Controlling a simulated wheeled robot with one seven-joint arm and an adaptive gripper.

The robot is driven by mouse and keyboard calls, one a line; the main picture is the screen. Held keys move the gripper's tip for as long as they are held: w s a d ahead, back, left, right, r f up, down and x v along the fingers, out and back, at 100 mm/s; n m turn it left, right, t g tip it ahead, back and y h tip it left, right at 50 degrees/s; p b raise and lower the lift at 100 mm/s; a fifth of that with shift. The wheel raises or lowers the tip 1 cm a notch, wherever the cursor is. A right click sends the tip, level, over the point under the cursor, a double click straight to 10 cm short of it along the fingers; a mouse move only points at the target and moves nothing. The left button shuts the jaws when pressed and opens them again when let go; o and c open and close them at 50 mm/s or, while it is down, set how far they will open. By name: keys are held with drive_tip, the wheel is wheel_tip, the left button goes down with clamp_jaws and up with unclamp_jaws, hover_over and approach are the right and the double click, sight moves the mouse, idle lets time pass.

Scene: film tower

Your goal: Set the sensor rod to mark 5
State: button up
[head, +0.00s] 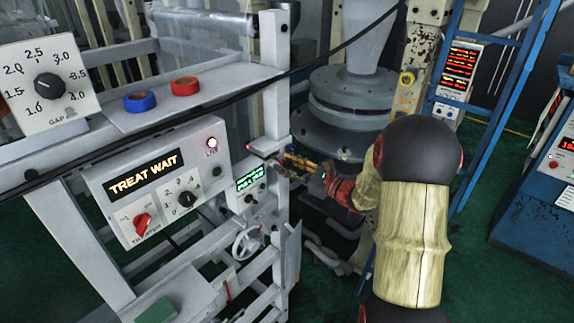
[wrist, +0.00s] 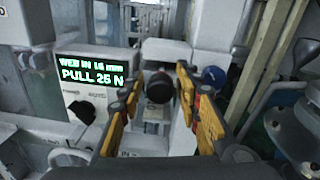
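My gripper (wrist: 158,80) is open, with its yellow-padded fingers on either side of a round black knob (wrist: 160,90) in the wrist view. Small gaps show between the knob and both fingers. The knob looks like the end of the sensor rod, but the rod behind it is hidden. In the head view my gripper (head: 297,163) is at the right side of the white machine frame, beside a small green-lettered display box (head: 246,183). I cannot read the rod's mark; only part of a label, "IN", shows low in the wrist view.
The display box (wrist: 88,82) left of the fingers reads "WEB IN 16 mm" and "PULL 25 N". A "TREAT WAIT" panel (head: 155,182) and a gap dial (head: 48,87) are further left. A large grey die (head: 345,110) stands behind my gripper.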

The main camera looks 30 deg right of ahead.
clamp_jaws()
idle(0.6)
